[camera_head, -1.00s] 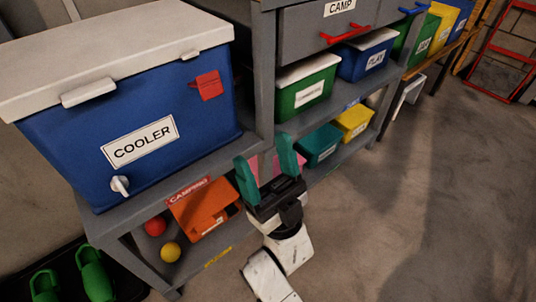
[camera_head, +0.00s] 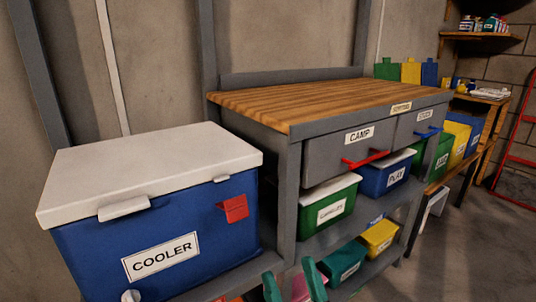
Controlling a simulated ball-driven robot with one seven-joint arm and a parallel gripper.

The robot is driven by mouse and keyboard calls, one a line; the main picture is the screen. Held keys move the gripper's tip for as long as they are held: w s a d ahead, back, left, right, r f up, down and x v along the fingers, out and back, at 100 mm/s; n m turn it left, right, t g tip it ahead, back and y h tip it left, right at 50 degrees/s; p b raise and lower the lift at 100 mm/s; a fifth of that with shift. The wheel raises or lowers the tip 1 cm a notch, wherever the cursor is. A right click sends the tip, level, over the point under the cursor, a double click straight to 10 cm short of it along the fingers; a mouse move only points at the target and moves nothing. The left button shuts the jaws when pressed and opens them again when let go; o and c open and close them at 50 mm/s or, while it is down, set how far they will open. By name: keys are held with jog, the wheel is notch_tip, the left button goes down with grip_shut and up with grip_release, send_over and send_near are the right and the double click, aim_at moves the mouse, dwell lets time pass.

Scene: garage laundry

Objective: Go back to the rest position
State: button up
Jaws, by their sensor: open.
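My gripper (camera_head: 294,283) shows at the bottom edge of the head view, only its two green fingers. The rest of the gripper and my arm are below the picture. The fingers appear in front of the lower shelf, right of the blue cooler (camera_head: 215,262) with its white lid.
A workbench (camera_head: 325,97) with a wooden top stands behind, with a CAMP drawer (camera_head: 345,152) and its red handle. Green (camera_head: 327,211) and blue (camera_head: 385,178) bins sit on its shelf, teal (camera_head: 340,266) and yellow (camera_head: 380,238) ones below. Floor at right (camera_head: 470,240) is clear.

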jog(key=s+d+f+m+g+h, duration=0.1)
jog(key=d+f+g+h, duration=0.4)
jog(key=f, duration=0.5)
jog(key=d+f+m+g+h, duration=0.1)
jog(key=d+f+g+h, duration=0.2)
jog(key=d+f+g, duration=0.55)
jog(key=s+d+f+m+g+h, duration=0.1)
jog(key=s+d+f+g, duration=0.25)
jog(key=s, duration=0.45)
jog(key=s+d+f+g+h, duration=0.1)
jog(key=s+d+f+g, duration=0.25)
jog(key=s, duration=0.55)
jog(key=s+d+f+m+g+h, duration=0.1)
jog(key=s+d+f+g, duration=0.25)
jog(key=s, duration=0.45)
notch_tip(320, 180, up, 37)
jog(key=p, duration=3.8)
jog(key=shift+s+a, duration=0.4)
jog(key=shift+s, duration=0.05)
jog(key=shift+o, duration=0.4)
jog(key=shift+r, duration=0.1)
